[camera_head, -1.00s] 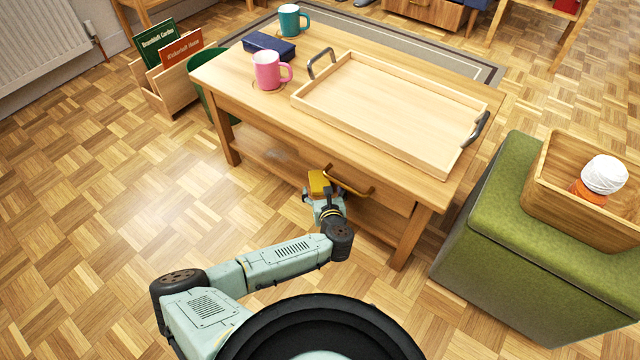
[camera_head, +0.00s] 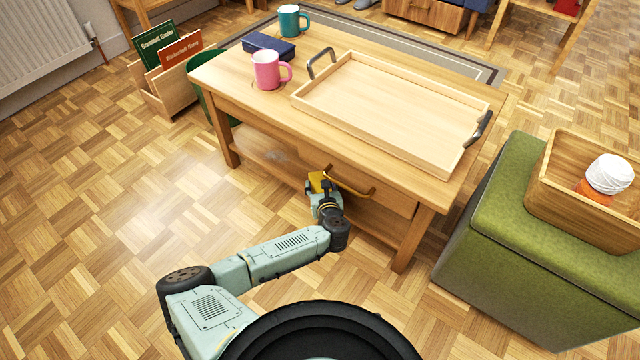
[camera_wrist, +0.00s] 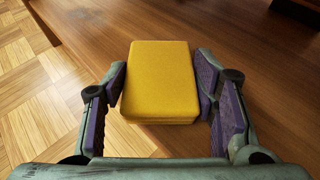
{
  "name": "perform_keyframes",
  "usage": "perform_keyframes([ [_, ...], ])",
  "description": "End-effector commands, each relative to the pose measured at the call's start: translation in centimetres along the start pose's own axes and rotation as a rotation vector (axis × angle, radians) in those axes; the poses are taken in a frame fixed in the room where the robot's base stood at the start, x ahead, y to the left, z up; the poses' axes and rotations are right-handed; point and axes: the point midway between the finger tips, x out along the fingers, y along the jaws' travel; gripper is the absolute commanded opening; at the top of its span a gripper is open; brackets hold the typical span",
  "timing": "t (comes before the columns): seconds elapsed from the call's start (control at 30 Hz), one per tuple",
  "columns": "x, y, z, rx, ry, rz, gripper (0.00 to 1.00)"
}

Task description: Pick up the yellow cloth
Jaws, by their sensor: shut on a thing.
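The yellow cloth (camera_wrist: 159,80) is a folded, block-like pad in the wrist view, lying over the brown wooden lower shelf (camera_wrist: 245,70) of the table. My gripper (camera_wrist: 162,95) has one finger on each side of it and is shut on it, with the pads against its left and right sides. I cannot tell whether the cloth is clear of the shelf. In the head view the cloth (camera_head: 318,182) shows as a small yellow patch under the table's front edge, partly hidden by my gripper (camera_head: 322,188).
The table's drawer handle (camera_head: 350,184) sticks out just above and right of my gripper. The tabletop bears a wooden tray (camera_head: 400,165), a pink mug (camera_head: 268,72), a teal mug (camera_head: 290,22) and a dark blue case (camera_head: 268,46). A green ottoman (camera_head: 500,260) stands at right.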

Motion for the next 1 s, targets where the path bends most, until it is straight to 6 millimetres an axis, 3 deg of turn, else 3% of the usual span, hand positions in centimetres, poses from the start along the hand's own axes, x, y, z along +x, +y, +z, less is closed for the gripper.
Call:
perform_keyframes([
  [0.37, 0.0, 0.0, 0.0, 0.0, 0.0, 0.0, 0.21],
  [0.57, -0.1, 0.0, 0.2, 0.0, -0.001, 0.0, 0.21],
  [0.77, -0.6, 0.0, 1.7, 0.0, -0.002, 0.0, 0.21],
  [1.0, -4.8, 0.0, -0.1, -0.002, 0.002, -0.001, 0.21],
])
